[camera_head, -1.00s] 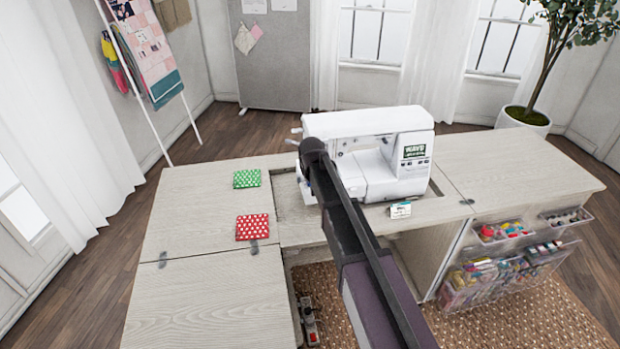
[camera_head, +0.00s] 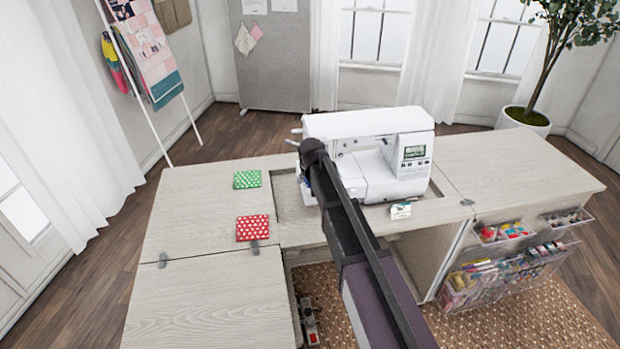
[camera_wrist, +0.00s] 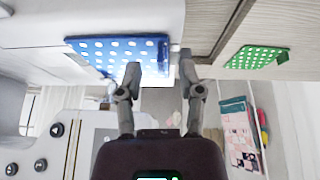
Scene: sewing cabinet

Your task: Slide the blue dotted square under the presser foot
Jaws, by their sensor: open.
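The blue dotted square (camera_wrist: 112,52) shows in the wrist view, lying flat beside the white sewing machine's body. In the head view it is out of sight, apparently behind my arm. My gripper (camera_wrist: 159,66) is open at the square's right end. Its left fingertip overlaps the square in the picture, and its right fingertip is just past the right edge. I cannot tell whether either touches it. The sewing machine (camera_head: 405,168) stands in the cabinet recess. The presser foot cannot be made out clearly, so the square's relation to it is uncertain.
A green dotted square (camera_head: 247,179) and a red dotted square (camera_head: 252,228) lie on the cabinet top (camera_head: 195,215) left of the machine. The green one also shows in the wrist view (camera_wrist: 257,58). A small card (camera_head: 400,211) lies in front of the machine. Clear drawers (camera_head: 505,275) hang at right.

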